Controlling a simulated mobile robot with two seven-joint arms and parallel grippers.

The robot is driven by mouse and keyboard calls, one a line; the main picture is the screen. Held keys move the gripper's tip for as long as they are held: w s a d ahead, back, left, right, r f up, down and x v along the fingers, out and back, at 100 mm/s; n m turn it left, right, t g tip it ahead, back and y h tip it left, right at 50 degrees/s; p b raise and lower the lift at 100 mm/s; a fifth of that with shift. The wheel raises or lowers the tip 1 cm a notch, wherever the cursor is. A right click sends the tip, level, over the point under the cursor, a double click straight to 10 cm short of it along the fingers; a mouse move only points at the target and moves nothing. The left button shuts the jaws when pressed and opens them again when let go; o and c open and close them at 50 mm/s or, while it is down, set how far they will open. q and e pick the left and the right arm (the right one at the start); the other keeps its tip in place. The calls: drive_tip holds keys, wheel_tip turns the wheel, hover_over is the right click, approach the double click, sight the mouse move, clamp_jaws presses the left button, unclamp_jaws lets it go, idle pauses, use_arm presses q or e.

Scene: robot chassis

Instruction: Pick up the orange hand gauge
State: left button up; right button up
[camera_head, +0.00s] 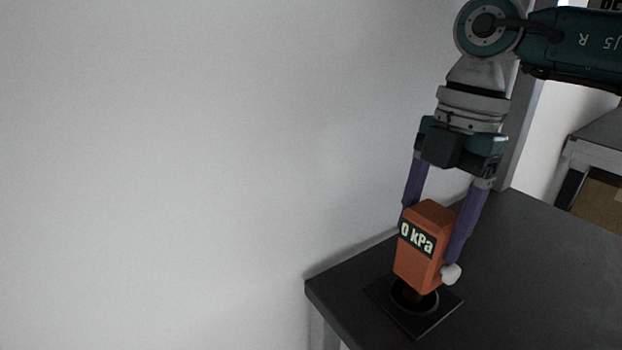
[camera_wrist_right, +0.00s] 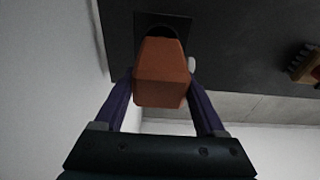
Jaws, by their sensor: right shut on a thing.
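The orange hand gauge (camera_head: 421,262) is an upright box with a dark label reading "0 kPa" and a white knob (camera_head: 451,274) on its right side. Its lower end is at a round black ring on a square dark base (camera_head: 432,317) on the table. My right gripper (camera_head: 430,225) comes from above, with purple fingers on either side of the gauge, shut on it. In the right wrist view the orange block (camera_wrist_right: 162,75) sits between the two fingers. Whether the gauge touches the base is hard to tell. My left gripper is not in view.
The dark table (camera_head: 540,270) is clear to the right of the base. A plain pale wall (camera_head: 200,170) fills the left. Another grey table (camera_head: 600,138) stands at the far right. In the right wrist view an orange and brown object (camera_wrist_right: 308,68) lies at the right edge.

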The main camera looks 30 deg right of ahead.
clamp_jaws()
drive_tip(key=shift+r, duration=0.1)
idle(0.4)
